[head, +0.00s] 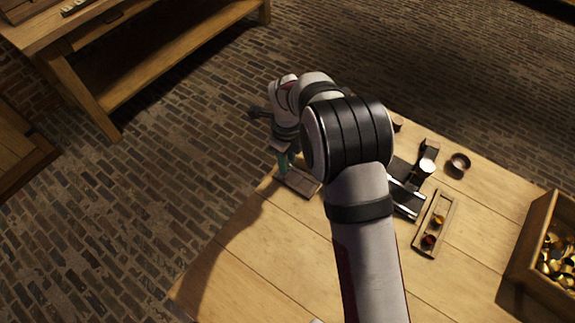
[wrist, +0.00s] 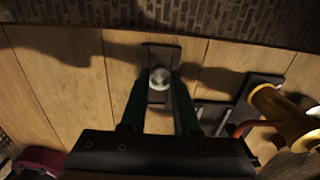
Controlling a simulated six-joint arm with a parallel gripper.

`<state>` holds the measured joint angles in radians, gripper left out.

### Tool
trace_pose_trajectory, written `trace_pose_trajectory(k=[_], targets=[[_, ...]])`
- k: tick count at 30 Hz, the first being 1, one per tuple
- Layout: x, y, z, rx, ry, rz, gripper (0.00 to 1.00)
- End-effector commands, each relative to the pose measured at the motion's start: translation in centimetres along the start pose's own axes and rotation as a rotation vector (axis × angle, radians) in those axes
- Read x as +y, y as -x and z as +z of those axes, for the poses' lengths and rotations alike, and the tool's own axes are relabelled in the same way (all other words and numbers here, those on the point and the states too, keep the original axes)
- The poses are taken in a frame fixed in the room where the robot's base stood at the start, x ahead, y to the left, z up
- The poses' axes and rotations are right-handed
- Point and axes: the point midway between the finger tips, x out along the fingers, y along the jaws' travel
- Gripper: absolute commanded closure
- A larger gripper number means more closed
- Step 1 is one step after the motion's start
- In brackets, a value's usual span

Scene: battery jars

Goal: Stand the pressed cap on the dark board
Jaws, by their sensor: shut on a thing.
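My gripper (head: 286,168) points down at the table's far left edge, over the dark board (head: 303,184). In the wrist view its two dark green fingers (wrist: 160,84) are closed on a small round silvery cap (wrist: 160,76), which shows between the fingertips. The dark board (wrist: 161,51) lies beneath and beyond the cap in that view. I cannot tell whether the cap touches the board or hangs just above it. The cap cannot be made out in the head view.
A black press-like device (head: 406,194) stands right of my arm, partly hidden by it. Beside it are a wooden tray (head: 445,212) with small round pieces and a dark bowl (head: 459,162). A wooden crate (head: 539,232) of gold pieces is at the right. The front-left table is clear.

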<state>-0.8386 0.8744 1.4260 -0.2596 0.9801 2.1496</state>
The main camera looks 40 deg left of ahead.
Motion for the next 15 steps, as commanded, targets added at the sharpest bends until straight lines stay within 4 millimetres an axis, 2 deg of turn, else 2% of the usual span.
trace_pose_trajectory(k=[1,4,14,15], targets=[[0.1,-1.1,-0.1,0.003,0.001,0.002,1.00],[0.0,-2.5,-0.1,0.002,-0.001,0.002,1.00],[0.0,-2.9,-0.1,0.000,-0.001,0.001,1.00],[0.0,-2.9,-0.1,0.000,-0.001,0.000,0.67]])
